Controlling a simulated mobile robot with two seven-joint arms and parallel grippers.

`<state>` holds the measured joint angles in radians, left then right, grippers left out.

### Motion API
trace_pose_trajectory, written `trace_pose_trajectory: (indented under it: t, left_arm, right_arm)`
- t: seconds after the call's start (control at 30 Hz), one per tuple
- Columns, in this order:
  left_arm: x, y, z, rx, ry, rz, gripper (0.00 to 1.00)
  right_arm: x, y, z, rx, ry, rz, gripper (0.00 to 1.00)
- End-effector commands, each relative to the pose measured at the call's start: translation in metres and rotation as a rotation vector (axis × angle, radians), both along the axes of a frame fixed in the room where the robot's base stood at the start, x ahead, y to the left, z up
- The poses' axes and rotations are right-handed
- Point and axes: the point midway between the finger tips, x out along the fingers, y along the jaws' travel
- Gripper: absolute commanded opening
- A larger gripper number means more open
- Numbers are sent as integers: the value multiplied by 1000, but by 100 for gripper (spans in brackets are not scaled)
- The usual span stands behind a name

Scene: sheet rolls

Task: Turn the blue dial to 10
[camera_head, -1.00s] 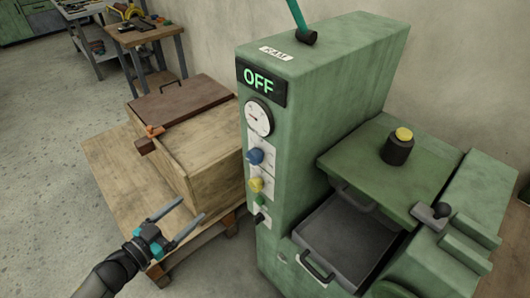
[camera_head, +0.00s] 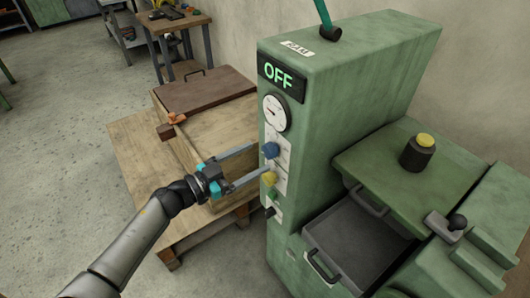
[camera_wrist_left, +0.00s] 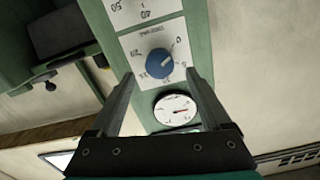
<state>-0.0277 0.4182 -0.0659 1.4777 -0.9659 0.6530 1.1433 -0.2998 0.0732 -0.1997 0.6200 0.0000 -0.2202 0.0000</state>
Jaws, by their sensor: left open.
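The blue dial (camera_head: 271,150) is on the narrow front face of the green machine, below the round gauge (camera_head: 273,112) and above the yellow dial (camera_head: 268,178). My left gripper (camera_head: 262,160) is open and empty, its fingertips close to the panel near the blue dial. In the left wrist view the blue dial (camera_wrist_left: 159,63) appears between and beyond the two fingertips (camera_wrist_left: 160,74), with no clear contact. Its printed scale shows upside down; its white mark points up and right, seemingly toward 0. My right gripper is out of view.
A wooden crate (camera_head: 215,145) with a brown lid stands on a low wooden platform left of the machine, close to my left gripper. A green button (camera_head: 272,194) and a black knob (camera_head: 270,211) are lower on the panel. A grey drawer (camera_head: 350,245) is at right.

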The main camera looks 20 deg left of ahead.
Motion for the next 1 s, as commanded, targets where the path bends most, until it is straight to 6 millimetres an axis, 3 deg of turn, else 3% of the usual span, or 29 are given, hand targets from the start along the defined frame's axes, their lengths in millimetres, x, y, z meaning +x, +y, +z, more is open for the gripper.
trace_pose_trajectory:
  t: [0.3, 0.67, 1.0]
  left_arm:
    - [31, -24, 0, -1, -1, 1, 82]
    - [34, -27, 0, 1, 0, 0, 82]
    - [34, -27, 0, 1, 1, 0, 46]
  right_arm:
    - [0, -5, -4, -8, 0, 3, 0]
    - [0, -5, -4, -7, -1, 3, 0]
    - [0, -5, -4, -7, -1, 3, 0]
